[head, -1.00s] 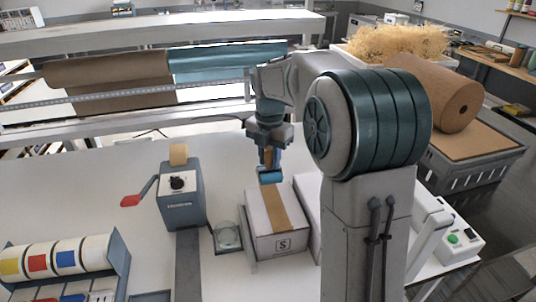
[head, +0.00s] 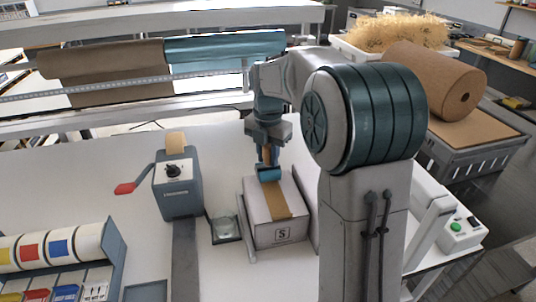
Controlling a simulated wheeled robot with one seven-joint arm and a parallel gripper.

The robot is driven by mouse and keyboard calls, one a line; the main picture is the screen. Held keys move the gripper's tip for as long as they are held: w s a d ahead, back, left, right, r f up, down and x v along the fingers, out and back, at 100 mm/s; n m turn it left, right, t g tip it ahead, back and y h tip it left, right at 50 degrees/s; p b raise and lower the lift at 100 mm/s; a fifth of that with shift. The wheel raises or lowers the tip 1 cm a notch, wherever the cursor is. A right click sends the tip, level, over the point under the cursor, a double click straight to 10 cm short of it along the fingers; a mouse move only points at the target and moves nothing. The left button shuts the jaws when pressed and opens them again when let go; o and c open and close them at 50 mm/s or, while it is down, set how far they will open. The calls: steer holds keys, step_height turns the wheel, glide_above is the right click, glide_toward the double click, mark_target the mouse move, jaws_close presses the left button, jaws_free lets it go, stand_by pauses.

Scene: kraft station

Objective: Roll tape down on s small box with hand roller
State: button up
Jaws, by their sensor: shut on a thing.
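A small white box (head: 261,214) marked S stands on the table with a strip of brown tape (head: 279,204) along its top, running down over the front edge. My gripper (head: 266,153) points down above the far part of the box and is shut on the hand roller (head: 269,174). The blue roller is over the tape strip near the far half of the top and appears to touch it. The fingertips are partly hidden by the gripper body and the roller's handle.
A rack of coloured label rolls (head: 60,247) is at front left.

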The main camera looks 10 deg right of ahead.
steer(key=shift+f+b, duration=0.4)
steer(key=shift+f, duration=0.2)
stand_by(0.3)
steer(key=shift+s, duration=0.1)
stand_by(0.3)
steer(key=shift+s+f, duration=0.1)
steer(key=shift+s, duration=0.3)
steer(key=shift+s+b, duration=1.15)
steer(key=shift+s, duration=1.65)
steer(key=shift+s, duration=0.1)
steer(key=shift+s+b, duration=0.45)
steer(key=shift+s, duration=1.6)
steer(key=shift+s, duration=0.1)
steer(key=shift+s+b, duration=0.35)
steer(key=shift+s, duration=0.6)
